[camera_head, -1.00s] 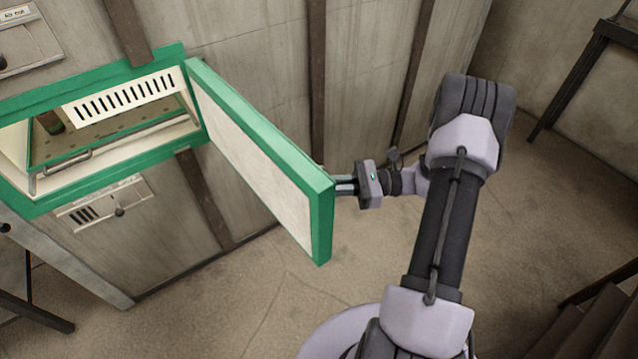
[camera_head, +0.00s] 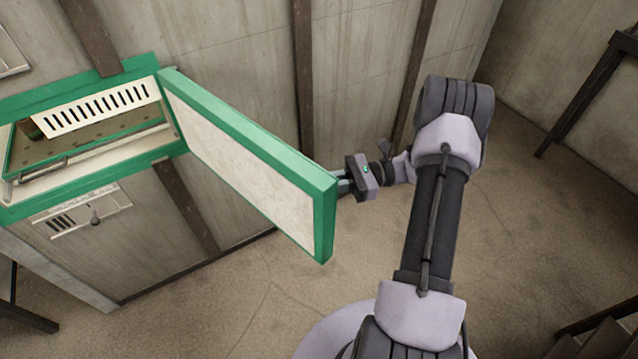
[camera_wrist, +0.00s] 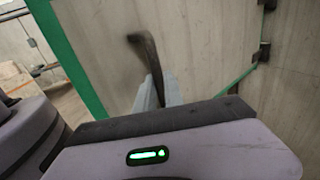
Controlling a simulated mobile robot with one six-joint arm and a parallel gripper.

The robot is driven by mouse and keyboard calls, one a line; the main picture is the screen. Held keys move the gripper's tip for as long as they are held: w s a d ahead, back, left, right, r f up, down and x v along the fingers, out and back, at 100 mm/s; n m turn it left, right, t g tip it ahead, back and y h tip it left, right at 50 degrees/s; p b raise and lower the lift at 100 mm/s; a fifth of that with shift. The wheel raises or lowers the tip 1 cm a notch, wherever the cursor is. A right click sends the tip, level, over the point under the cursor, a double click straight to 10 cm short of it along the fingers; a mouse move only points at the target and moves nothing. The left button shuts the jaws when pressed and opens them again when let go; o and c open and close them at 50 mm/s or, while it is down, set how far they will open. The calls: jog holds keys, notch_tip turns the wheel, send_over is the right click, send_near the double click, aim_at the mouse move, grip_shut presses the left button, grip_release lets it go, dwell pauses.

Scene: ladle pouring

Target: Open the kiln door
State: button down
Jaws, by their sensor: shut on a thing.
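The kiln door (camera_head: 243,157) is a pale panel with a green frame, swung wide open on its hinge at the right side of the kiln opening. The kiln (camera_head: 90,135) is at the left, with a green rim, a slotted white strip and a tray inside. My gripper (camera_head: 343,182) is at the door's free end, on its outer face. In the wrist view its fingers (camera_wrist: 157,92) are shut on a dark curved door handle (camera_wrist: 147,58). The handle is hidden behind the door in the head view.
A control panel with a knob (camera_head: 83,211) is below the opening. A wall with dark posts (camera_head: 303,75) stands behind the door. A dark metal stand (camera_head: 585,90) is at the upper right, and steps (camera_head: 600,335) are at the lower right. The floor (camera_head: 240,300) in front of the kiln is clear.

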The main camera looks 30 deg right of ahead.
jog(key=shift+r, duration=0.1)
jog(key=c, duration=1.5)
grip_release()
jog(key=shift+w+a, duration=0.1)
jog(key=shift+o, duration=0.2)
jog(key=p+v, duration=0.7)
jog(key=v, duration=1)
jog(key=shift+d, duration=0.25)
